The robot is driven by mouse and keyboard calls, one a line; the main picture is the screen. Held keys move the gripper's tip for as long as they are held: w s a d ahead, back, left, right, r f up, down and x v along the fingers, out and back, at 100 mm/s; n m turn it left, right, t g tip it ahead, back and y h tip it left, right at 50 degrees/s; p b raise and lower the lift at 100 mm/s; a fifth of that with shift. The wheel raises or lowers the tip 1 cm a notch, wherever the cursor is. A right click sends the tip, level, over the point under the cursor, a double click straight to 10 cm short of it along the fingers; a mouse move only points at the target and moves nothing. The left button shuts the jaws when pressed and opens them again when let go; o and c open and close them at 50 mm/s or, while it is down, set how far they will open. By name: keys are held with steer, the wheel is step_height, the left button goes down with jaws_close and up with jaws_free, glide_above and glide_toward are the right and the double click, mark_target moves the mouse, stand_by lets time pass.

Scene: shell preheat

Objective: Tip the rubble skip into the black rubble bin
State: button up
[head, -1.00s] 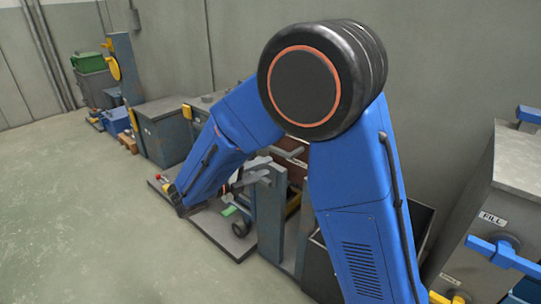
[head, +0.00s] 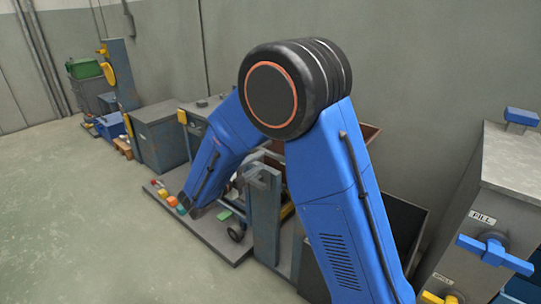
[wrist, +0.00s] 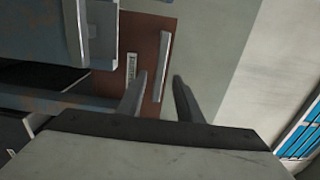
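The rubble skip appears to be the brown body (head: 367,135) partly hidden behind my arm in the head view. In the wrist view its brown face (wrist: 140,30) carries a small label, too blurred to read, and a pale upright handle bar (wrist: 163,62). My gripper (wrist: 160,76) is open, with one finger on each side of the bar in the picture. I cannot tell whether the fingers reach it in depth. In the head view my arm hides the gripper. A dark open container (head: 408,222), likely the black rubble bin, stands right of the skip, partly behind my arm.
A blue-grey frame (head: 266,215) stands beside the skip on a low grey platform (head: 225,245) with coloured buttons. Grey boxes line the wall. The floor at left is clear.

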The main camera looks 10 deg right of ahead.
mark_target(269, 155)
steer(key=x, duration=0.7)
steer(key=shift+w+d, duration=0.15)
steer(key=shift+d, duration=0.05)
steer(key=shift+c, duration=0.6)
jaws_close()
